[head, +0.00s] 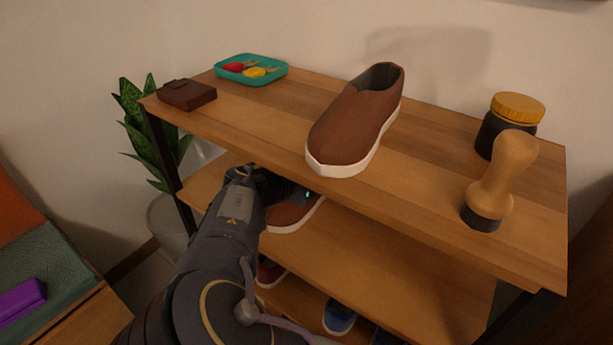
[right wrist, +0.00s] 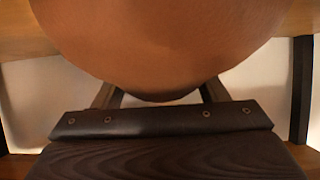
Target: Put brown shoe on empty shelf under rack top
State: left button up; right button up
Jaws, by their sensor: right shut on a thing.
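One brown shoe (head: 355,125) with a white sole stands on the rack top (head: 430,165). A second brown shoe (head: 293,213) is over the shelf under the rack top (head: 350,245), at its left part. My right gripper (right wrist: 160,97) is shut on this second shoe, whose brown surface (right wrist: 160,45) fills the upper part of the right wrist view. The arm and the rack top hide much of that shoe and the fingertips in the head view. I cannot tell whether its sole touches the shelf. My left gripper is not in view.
The shelf is clear to the right of the held shoe. A red shoe (head: 270,272) and a blue shoe (head: 340,316) are on the lower shelf. A wallet (head: 187,94), teal tray (head: 222,72), jar (head: 497,132) and wooden-handled stamp (head: 502,175) are on the top. A plant (head: 140,120) stands left.

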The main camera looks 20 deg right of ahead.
jog(key=shift+f, duration=0.2)
jog(key=o, duration=1.1)
jog(key=shift+r, duration=0.1)
jog(key=shift+o, duration=0.2)
jog(key=shift+r, duration=0.15)
jog(key=shift+s+a+r, duration=0.1)
jog(key=shift+a+r, duration=0.1)
jog(key=shift+a, duration=0.05)
jog(key=p+v, duration=0.5)
jog(key=v, duration=0.5)
jog(key=shift+s+a+r, duration=0.1)
jog(key=shift+s+a, duration=0.05)
jog(key=shift+a, duration=0.05)
jog(key=shift+s+a+r, duration=0.1)
jog(key=shift+s+a, duration=0.1)
jog(key=shift+a, duration=0.1)
